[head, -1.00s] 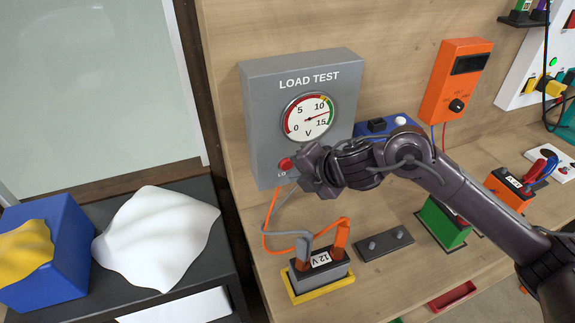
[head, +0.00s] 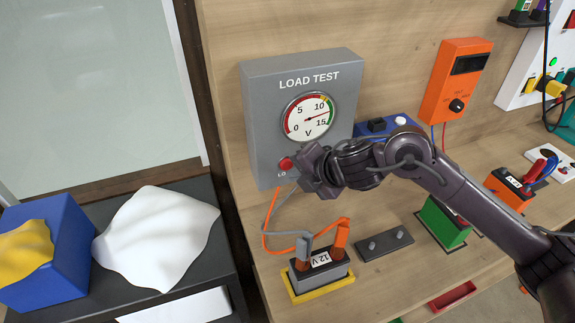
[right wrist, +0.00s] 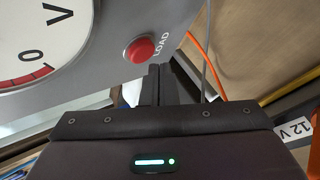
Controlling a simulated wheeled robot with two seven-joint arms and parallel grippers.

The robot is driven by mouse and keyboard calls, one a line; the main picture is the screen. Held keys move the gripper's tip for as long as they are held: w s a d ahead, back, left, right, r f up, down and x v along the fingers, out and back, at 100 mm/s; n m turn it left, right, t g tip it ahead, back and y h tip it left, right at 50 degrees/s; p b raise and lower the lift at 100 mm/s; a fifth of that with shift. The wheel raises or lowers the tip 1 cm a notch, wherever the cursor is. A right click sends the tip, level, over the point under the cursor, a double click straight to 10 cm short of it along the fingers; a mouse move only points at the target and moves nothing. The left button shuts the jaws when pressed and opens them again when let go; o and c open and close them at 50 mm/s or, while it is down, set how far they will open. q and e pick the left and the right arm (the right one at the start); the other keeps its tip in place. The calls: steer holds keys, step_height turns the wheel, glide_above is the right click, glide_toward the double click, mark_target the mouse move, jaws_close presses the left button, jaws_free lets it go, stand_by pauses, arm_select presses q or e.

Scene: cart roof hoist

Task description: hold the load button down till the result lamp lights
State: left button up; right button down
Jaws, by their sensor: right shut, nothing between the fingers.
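The grey load tester (head: 262,110) stands against the wooden back panel, its needle gauge (head: 308,117) pointing between 10 and 15. The red load button (head: 286,163) is low on its front face; the right wrist view shows it too (right wrist: 139,50), standing out from the panel. My right gripper (head: 303,166) is just right of the button in the head view. Its fingers (right wrist: 158,72) are shut and empty, tips close beside the button; I cannot tell whether they touch it. I see no lit result lamp on the tester; my gripper hides part of its lower front. My left gripper is out of view.
A 12 V battery (head: 320,278) with orange and grey clamps sits in front of the tester, cables running up to it. An orange meter (head: 456,80) and a blue box (head: 372,128) stand to the right. A dark cart with a white cloth (head: 155,240) is at left.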

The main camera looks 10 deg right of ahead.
steer(key=shift+w, duration=0.1)
stand_by(0.5)
steer(key=shift+w+a, duration=0.15)
steer(key=shift+w, duration=0.15)
